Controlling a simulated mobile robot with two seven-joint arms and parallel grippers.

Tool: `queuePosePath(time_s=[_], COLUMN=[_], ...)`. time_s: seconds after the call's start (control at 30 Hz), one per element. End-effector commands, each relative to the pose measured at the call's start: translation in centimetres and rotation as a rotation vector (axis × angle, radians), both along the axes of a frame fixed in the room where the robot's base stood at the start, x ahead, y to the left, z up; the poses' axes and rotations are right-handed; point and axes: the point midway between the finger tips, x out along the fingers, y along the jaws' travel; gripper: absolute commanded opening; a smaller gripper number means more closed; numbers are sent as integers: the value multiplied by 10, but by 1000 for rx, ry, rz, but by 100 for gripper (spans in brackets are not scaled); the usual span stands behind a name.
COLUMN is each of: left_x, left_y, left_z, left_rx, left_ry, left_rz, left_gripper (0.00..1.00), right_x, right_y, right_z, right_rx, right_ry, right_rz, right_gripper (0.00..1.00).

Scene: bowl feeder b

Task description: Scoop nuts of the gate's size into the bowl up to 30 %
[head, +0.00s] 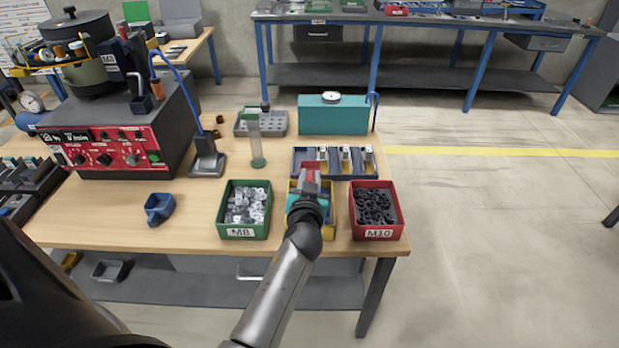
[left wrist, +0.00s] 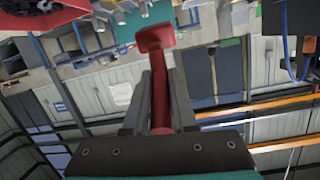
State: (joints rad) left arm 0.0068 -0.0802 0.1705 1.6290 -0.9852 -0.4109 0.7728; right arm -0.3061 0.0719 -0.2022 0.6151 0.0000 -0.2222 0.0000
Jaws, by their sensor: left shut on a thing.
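My left gripper (head: 309,186) is shut on a red scoop (head: 311,168) above the yellow bin (head: 331,228) in the head view. In the left wrist view the scoop's handle (left wrist: 160,95) runs between the fingers and its head stands beyond them; I see no nuts in it, but its inside is not clearly shown. The yellow bin's contents and label are mostly hidden by my arm. The green M8 bin (head: 245,233) holds silvery nuts (head: 246,204). The red M10 bin (head: 377,233) holds black nuts (head: 374,207). The dark feeder bowl (head: 88,72) sits at upper left; its contents are unclear.
The red-fronted feeder unit (head: 110,148) stands at left, with a blue-necked lamp (head: 207,158) beside it. A clear cylinder (head: 256,145), a slotted dark tray (head: 301,165) and a teal box (head: 333,120) stand behind the bins. A blue container (head: 159,208) lies front left, with bare tabletop around it.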

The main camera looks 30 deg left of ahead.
Motion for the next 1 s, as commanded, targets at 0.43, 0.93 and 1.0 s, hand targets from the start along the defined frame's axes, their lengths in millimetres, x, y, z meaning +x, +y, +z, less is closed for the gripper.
queuePosePath(time_s=[0.43, 0.93, 1.0], left_x=[2, 2, 2], left_y=[1, 1, 1], left_z=[-40, -99, -105], left_rx=[-13, -24, -24], left_ry=[28, 39, 39], left_rz=[-2, -1, -1], left_gripper=[0, 0, 0], right_x=[8, 9, 9], right_y=[-4, -7, -7], right_z=[-22, -76, -81], right_rx=[-4, -8, -8], right_ry=[-15, -16, -16], right_rz=[2, 0, 0], right_gripper=[71, 71, 71])
